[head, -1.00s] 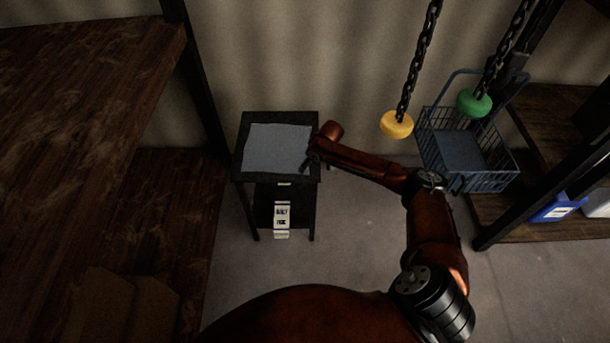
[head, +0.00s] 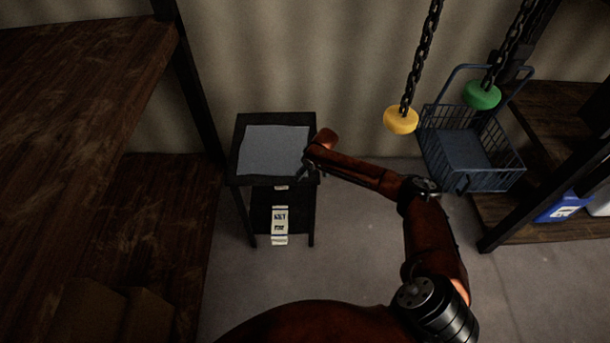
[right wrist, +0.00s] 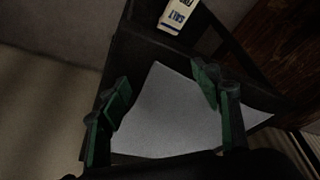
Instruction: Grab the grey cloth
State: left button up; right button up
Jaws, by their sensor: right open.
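The grey cloth (head: 272,150) lies flat on top of a small dark side table (head: 244,122) against the wall. My right gripper (head: 306,168) is at the right edge of the table top, beside the cloth. In the right wrist view the cloth (right wrist: 172,112) spreads below and between the open green-padded fingers of my right gripper (right wrist: 160,88). Nothing is held between them. I cannot tell how high the fingers are above the cloth. My left gripper is in neither view.
A white box with dark lettering (head: 280,222) is on the table's lower shelf. A blue wire basket (head: 470,150) and chains with a yellow knob (head: 400,121) and a green knob (head: 482,95) are at the right. Wooden shelves (head: 70,90) stand at the left.

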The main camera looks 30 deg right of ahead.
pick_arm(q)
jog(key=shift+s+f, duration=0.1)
pick_arm(e)
jog(key=shift+f, duration=0.2)
jog(key=shift+s+f, duration=0.2)
grip_shut()
dwell(0.9)
dwell(0.5)
pick_arm(q)
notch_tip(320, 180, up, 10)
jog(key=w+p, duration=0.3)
jog(key=p, duration=0.7)
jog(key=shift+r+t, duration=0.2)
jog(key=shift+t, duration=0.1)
pick_arm(e)
notch_tip(320, 180, up, 12)
jog(key=shift+w+r, duration=0.2)
jog(key=shift+r, duration=0.05)
jog(key=c, duration=1.6)
grip_release()
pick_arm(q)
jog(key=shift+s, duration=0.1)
pick_arm(e)
grip_release()
